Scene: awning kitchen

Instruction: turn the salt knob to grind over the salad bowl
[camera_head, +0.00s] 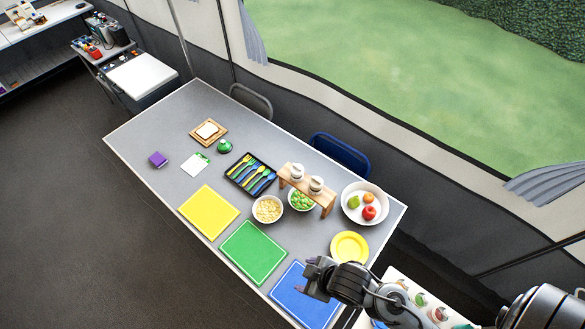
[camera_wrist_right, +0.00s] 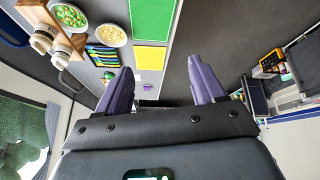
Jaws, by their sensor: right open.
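A wooden stand (camera_head: 308,190) on the grey table carries two white grinders, one at the left (camera_head: 297,171) and one at the right (camera_head: 316,184). I cannot tell which holds salt. The salad bowl (camera_head: 302,208), white with green contents, sits partly beneath the stand. The right wrist view also shows the stand (camera_wrist_right: 70,38), the grinders (camera_wrist_right: 42,38) and the salad bowl (camera_wrist_right: 56,22) at its upper left. My right gripper (camera_head: 308,278) is open and empty above the blue mat, well apart from the stand. It shows purple fingers in the wrist view (camera_wrist_right: 160,78). My left gripper is out of view.
A bowl of pale food (camera_head: 267,209), a fruit bowl (camera_head: 349,207), a yellow plate (camera_head: 349,247) and a cutlery tray (camera_head: 235,175) surround the stand. Yellow (camera_head: 208,211), green (camera_head: 254,252) and blue (camera_head: 296,300) mats line the near edge. A blue chair (camera_head: 341,152) stands behind the table.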

